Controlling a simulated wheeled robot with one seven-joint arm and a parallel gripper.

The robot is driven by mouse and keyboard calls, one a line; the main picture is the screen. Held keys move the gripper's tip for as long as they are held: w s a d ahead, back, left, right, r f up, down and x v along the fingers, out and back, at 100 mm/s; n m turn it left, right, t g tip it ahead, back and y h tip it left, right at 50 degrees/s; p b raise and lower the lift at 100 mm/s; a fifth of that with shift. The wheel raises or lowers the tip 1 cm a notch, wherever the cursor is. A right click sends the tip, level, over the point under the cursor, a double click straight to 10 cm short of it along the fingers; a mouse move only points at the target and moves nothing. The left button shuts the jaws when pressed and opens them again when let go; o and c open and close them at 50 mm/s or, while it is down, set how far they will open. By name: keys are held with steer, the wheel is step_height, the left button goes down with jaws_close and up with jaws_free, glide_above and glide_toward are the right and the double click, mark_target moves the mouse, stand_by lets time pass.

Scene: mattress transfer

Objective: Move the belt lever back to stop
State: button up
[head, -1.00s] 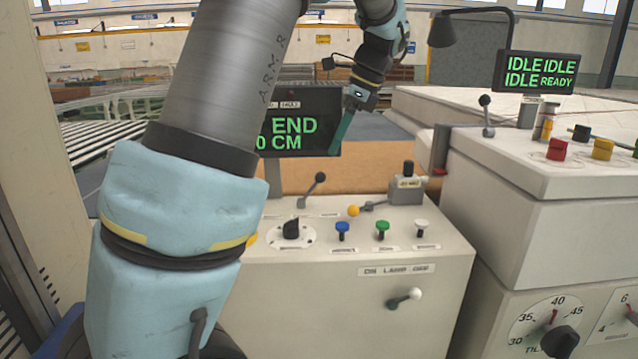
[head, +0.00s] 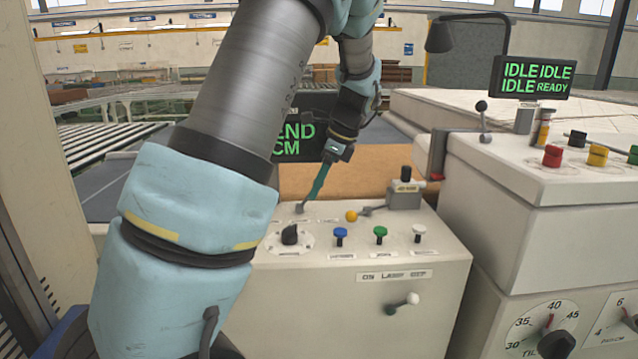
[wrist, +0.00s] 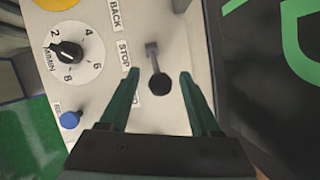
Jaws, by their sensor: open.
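The belt lever (wrist: 154,58) is a short grey rod with a dark ball knob on the beige control box (wrist: 176,125). In the wrist view its rod starts beside the STOP label (wrist: 125,53) and leans down the picture, away from the BACK label (wrist: 115,14). A third label below is mostly hidden by a finger. My gripper (wrist: 160,75) is open, its green fingers on either side of the knob, with gaps visible on both sides. In the head view, my gripper (head: 317,187) reaches down to the lever and hides its knob; the lever's base (head: 299,208) shows.
Near the lever are a black rotary dial (head: 290,235), blue (head: 341,234), green (head: 380,233) and white (head: 419,232) buttons, and a yellow-knobbed lever (head: 352,216). A dark display (head: 297,142) stands behind. Another console (head: 540,185) is at right.

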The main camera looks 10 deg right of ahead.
jaws_close()
stand_by(0.3)
stand_by(1.0)
